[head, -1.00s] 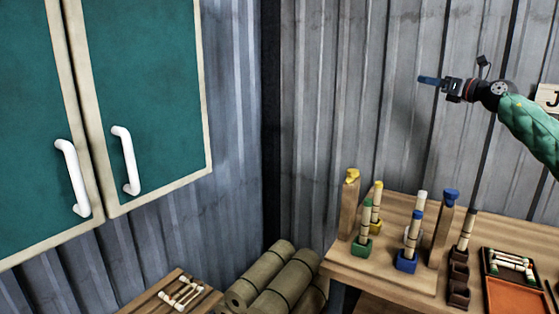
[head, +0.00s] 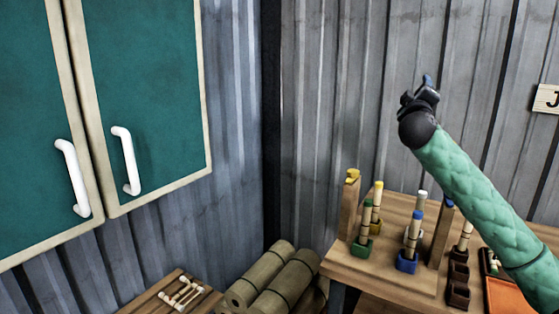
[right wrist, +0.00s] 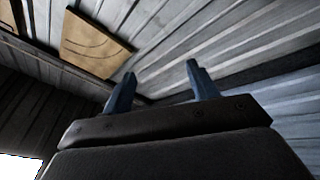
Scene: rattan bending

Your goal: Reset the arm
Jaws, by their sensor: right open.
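My right gripper (head: 427,82) is raised high in front of the grey corrugated wall (head: 330,90), above the workbench. Its green-sleeved arm comes in from the lower right. In the right wrist view its two blue fingers (right wrist: 158,90) stand apart with nothing between them. My left gripper is in neither view.
The wooden workbench (head: 380,275) holds several rattan pieces in coloured holders, including a green holder (head: 362,247) and a blue holder (head: 406,262). My right arm partly hides its right side. Rolled mats (head: 270,278) lie left of it. A green cabinet (head: 150,80) hangs at left.

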